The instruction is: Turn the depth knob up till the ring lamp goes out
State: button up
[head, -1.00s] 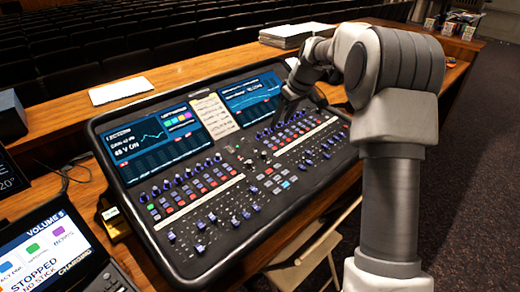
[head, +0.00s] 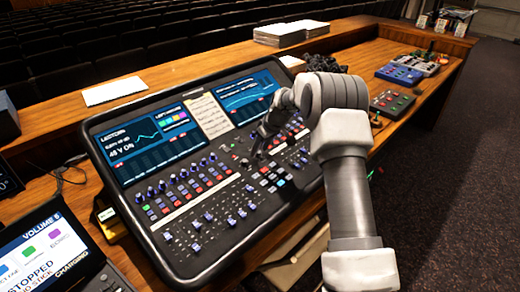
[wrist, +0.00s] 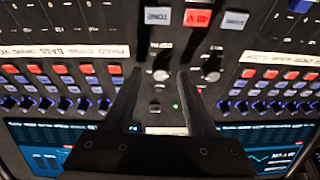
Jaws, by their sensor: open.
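The mixing desk (head: 150,208) fills the middle of the head view. My gripper (head: 257,155) is over its centre section, below the two screens. In the wrist view my gripper (wrist: 160,72) is open, its dark fingers pointing at the panel. A small pale-topped knob (wrist: 160,75) shows between the fingertips; contact cannot be told. A second knob (wrist: 212,68) lies just right of the right finger. I cannot read which knob is depth, nor make out a lit ring lamp.
Buttons marked TONE (wrist: 158,16) and 48 V (wrist: 198,18) sit close to the fingertips. Rows of blue knobs and red buttons lie on both sides. A charging tablet (head: 45,255) stands at front left. Small coloured boxes (head: 400,75) lie on the desk at right.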

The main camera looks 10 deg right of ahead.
jog(key=shift+w+f, duration=0.1)
jog(key=shift+f, duration=0.25)
jog(key=shift+c, duration=0.3)
grip_shut()
jog(key=shift+a, duration=0.1)
jog(key=m+b, duration=0.1)
jog(key=m, duration=0.2)
jog(key=shift+h, duration=0.4)
jog(key=m+b, duration=0.1)
jog(key=m, duration=0.1)
jog(key=shift+a+m+t+h, duration=0.1)
jog(key=shift+m+t+h, duration=0.2)
jog(key=shift+h, duration=0.1)
jog(key=m, duration=0.3)
jog(key=m+h, duration=0.1)
jog(key=m, duration=0.2)
jog(key=shift+h, duration=0.3)
jog(key=shift+m+p, duration=0.3)
